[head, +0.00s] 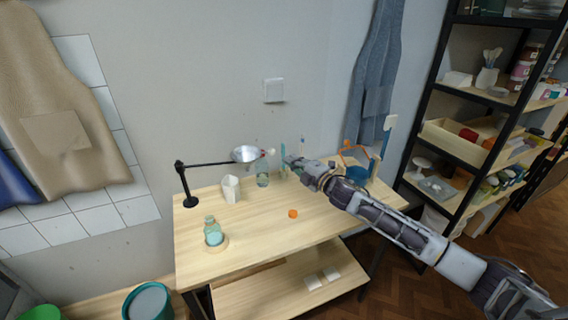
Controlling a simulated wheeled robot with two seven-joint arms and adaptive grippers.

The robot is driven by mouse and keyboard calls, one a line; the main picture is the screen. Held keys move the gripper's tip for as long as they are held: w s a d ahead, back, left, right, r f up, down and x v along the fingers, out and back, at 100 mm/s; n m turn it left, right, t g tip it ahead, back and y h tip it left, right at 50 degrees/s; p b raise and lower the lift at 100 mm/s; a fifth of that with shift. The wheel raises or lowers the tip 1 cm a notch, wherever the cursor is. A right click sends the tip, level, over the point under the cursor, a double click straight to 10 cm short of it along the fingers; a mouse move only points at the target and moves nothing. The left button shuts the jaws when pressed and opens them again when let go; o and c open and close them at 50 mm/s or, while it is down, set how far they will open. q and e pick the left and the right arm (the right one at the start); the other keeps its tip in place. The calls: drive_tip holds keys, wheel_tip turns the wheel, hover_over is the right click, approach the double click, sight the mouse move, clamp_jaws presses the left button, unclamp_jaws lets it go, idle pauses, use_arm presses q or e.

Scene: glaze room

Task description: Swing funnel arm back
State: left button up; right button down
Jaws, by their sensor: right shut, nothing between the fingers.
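The funnel arm (215,163) is a thin black bar on a black post with a round base at the table's left back. My right gripper (290,162) is shut and empty, just right of the funnel's tip, with a small gap showing in this view. A clear glass jar (262,179) stands below and slightly right of the funnel. My left gripper is not in view.
On the wooden table (255,235) stand a white pitcher (231,189) and a greenish bottle (211,226) on a round wooden base. An orange cap (293,214) lies near the middle. A blue bowl (357,173) is behind my right arm. Shelves (480,130) stand at right. The table's front is mostly clear.

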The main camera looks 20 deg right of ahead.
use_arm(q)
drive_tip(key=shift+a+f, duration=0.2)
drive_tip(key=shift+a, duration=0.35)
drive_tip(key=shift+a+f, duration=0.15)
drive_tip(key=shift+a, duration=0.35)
use_arm(e)
drive_tip(key=d, duration=0.3)
drive_tip(key=shift+s+d, duration=0.15)
drive_tip(key=shift+s, duration=0.2)
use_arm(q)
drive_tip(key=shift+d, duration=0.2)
